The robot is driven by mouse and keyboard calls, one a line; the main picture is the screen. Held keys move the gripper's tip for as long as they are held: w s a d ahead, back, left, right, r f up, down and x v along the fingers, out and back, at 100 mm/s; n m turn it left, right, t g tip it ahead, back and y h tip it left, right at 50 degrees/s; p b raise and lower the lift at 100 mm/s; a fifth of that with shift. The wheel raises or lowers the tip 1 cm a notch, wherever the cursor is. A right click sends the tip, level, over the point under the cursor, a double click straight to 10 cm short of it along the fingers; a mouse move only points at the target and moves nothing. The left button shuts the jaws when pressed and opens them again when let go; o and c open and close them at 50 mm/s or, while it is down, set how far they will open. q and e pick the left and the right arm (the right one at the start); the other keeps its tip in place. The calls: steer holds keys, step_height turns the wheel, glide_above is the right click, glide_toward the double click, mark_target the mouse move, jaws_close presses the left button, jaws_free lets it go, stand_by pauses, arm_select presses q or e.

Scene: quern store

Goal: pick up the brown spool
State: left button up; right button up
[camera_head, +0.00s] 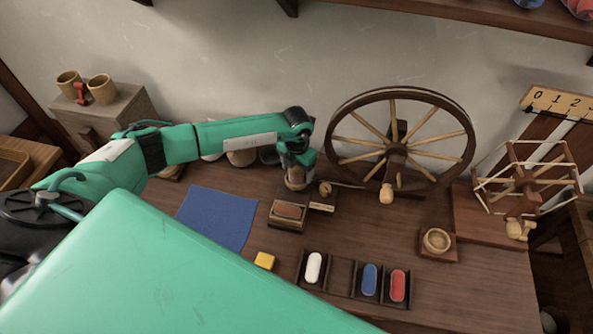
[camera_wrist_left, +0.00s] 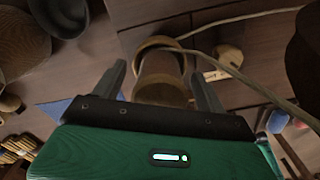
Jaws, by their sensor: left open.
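The brown spool (camera_head: 295,182) stands on the table below my left gripper (camera_head: 297,168), near the base of the spinning wheel. In the left wrist view the spool (camera_wrist_left: 161,74) shows a pale rim and a brown body between the two fingers of my left gripper (camera_wrist_left: 160,90). The gripper is open, with one finger on each side. I cannot tell whether either finger touches the spool. The spool's lower part is hidden by the gripper body in the wrist view. My right gripper is not in view.
The spinning wheel (camera_head: 398,98) stands just right of my gripper, with a cord near the spool. A small block (camera_head: 289,212) sits in front. A compartment tray (camera_head: 342,273) holds white, blue and red pieces.

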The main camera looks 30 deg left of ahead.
arm_select(q)
steer(key=c, duration=1.1)
steer(key=shift+o, duration=0.2)
steer(key=shift+r, duration=0.15)
